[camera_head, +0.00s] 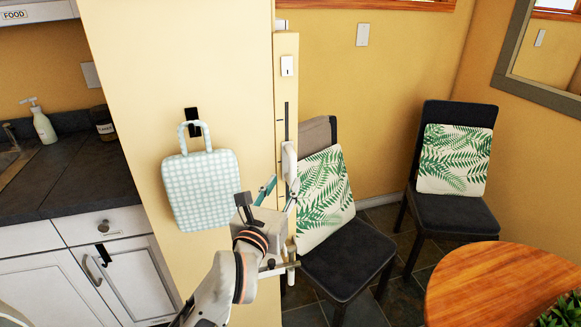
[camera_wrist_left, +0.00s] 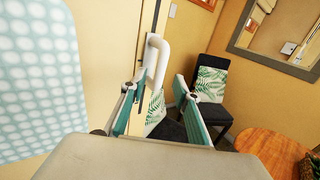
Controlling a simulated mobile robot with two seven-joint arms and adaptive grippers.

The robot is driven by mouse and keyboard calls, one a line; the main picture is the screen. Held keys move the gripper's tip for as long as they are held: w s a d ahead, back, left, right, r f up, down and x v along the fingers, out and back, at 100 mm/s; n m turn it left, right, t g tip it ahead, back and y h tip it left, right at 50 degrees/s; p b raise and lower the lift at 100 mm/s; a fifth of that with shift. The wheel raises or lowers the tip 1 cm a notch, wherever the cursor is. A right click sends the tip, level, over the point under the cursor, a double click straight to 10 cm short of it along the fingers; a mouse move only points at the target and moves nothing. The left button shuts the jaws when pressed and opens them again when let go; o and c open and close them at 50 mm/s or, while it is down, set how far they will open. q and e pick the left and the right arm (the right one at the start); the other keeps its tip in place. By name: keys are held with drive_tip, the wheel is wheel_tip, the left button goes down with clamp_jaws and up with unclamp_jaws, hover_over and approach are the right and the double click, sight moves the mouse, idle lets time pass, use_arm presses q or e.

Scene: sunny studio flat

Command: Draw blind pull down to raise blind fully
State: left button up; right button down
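The blind pull (camera_head: 289,162) is a white handle on a dark vertical slot on the narrow edge of the cream wall panel, in the middle of the head view. In the left wrist view the pull (camera_wrist_left: 162,62) shows as a white looped handle between and beyond the fingertips. My left gripper (camera_head: 280,187) is open, close to the lower end of the pull. In the left wrist view its two teal-sided fingers (camera_wrist_left: 160,84) stand apart with nothing clearly held. I cannot tell whether they touch the pull. My right gripper is not in view. No blind is clearly visible.
A checked bag (camera_head: 203,188) hangs on the panel left of my left gripper. A chair (camera_head: 345,262) with a leaf-print cushion stands close behind the gripper, another chair (camera_head: 455,213) farther right. A round wooden table (camera_head: 490,280) is front right. A kitchen counter (camera_head: 75,175) is left.

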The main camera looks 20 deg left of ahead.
sight(291, 172)
use_arm(q)
drive_tip(key=w, duration=0.7)
drive_tip(key=shift+w+p, duration=0.35)
clamp_jaws()
